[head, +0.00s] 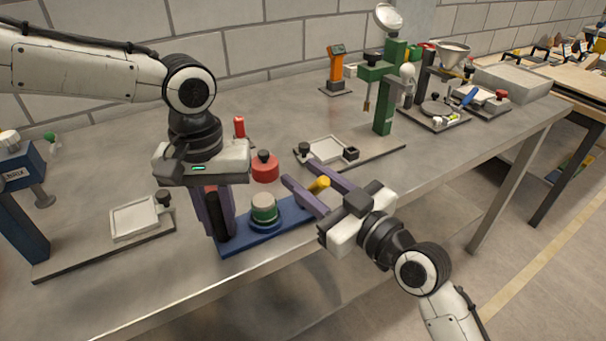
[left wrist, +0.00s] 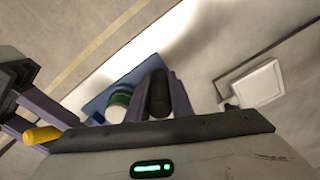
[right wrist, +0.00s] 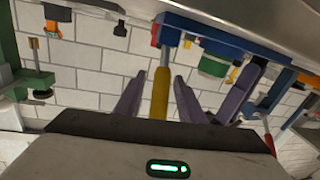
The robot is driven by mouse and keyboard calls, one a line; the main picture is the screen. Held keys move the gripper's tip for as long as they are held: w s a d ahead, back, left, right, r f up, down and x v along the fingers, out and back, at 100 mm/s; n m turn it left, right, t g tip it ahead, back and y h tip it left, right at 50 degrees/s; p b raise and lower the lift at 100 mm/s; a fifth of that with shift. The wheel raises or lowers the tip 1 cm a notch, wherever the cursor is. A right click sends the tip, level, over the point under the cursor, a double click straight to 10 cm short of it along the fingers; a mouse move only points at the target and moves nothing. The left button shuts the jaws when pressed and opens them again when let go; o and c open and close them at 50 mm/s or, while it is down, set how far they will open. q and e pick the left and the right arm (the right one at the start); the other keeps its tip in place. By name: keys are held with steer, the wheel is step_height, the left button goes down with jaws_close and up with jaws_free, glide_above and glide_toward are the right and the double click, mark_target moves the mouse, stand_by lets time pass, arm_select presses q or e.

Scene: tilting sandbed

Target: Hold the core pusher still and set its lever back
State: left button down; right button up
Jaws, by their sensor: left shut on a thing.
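The core pusher has a blue base (head: 250,240) on the bench, with a green and white round piece (head: 264,208) in its middle. A black upright grip (head: 213,215) stands at its left end. My left gripper (head: 217,222) points down and is shut on that grip; its fingers also show in the left wrist view (left wrist: 161,88). The yellow-ended lever (head: 319,185) is at the right end. My right gripper (head: 296,173) is open, its purple fingers on either side of the lever. In the right wrist view the lever (right wrist: 160,95) lies between the fingers with gaps on both sides.
A red round piece (head: 265,168) and a small red post (head: 239,127) stand behind the pusher. A pale tray (head: 133,219) lies left and another (head: 325,151) behind. A green stand (head: 384,110) is further back. The bench's front edge runs close below the pusher.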

steer(key=shift+w+a, duration=0.4)
jaws_close()
